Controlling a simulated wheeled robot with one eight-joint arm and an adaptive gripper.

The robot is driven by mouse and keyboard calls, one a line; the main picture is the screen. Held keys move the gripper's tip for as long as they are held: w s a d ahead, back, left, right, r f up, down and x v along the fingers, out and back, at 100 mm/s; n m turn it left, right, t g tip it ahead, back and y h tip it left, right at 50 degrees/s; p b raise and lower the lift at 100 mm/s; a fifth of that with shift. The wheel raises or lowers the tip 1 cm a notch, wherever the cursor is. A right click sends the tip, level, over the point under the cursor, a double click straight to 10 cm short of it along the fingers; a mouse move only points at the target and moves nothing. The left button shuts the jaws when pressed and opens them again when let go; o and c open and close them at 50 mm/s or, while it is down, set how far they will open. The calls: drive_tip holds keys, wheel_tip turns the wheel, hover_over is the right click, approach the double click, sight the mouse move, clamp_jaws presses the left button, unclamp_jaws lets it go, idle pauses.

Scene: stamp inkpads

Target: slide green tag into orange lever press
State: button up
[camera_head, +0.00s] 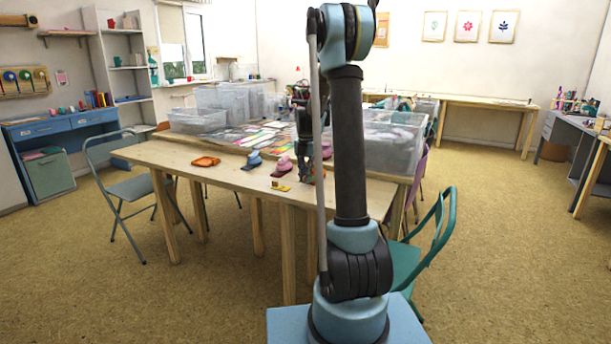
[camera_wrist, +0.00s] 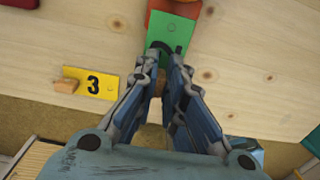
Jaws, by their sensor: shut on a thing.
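In the wrist view, a flat green tag (camera_wrist: 172,33) with a small dark hole lies between and ahead of my fingertips. My gripper (camera_wrist: 167,56) is shut on its near end, low over the wooden table. The orange lever press (camera_wrist: 158,5) is cut off by the top edge of the wrist view. The tag's far end meets it, but I cannot tell how far inside it is. In the head view my gripper (camera_head: 305,168) is small and partly behind my arm, and I cannot make out the green tag there.
A yellow tag marked 3 (camera_wrist: 97,83) lies left of my gripper with a small wooden block (camera_wrist: 66,85) at its end. Clear bins stand behind.

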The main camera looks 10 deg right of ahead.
drive_tip(key=shift+f, duration=0.85)
drive_tip(key=shift+w+d, duration=0.55)
drive_tip(key=shift+w, duration=0.2)
drive_tip(key=shift+w+d, duration=0.55)
drive_tip(key=shift+w, duration=0.2)
drive_tip(key=shift+w, duration=0.15)
drive_tip(key=o, duration=0.8)
drive_tip(key=shift+r, duration=3.45)
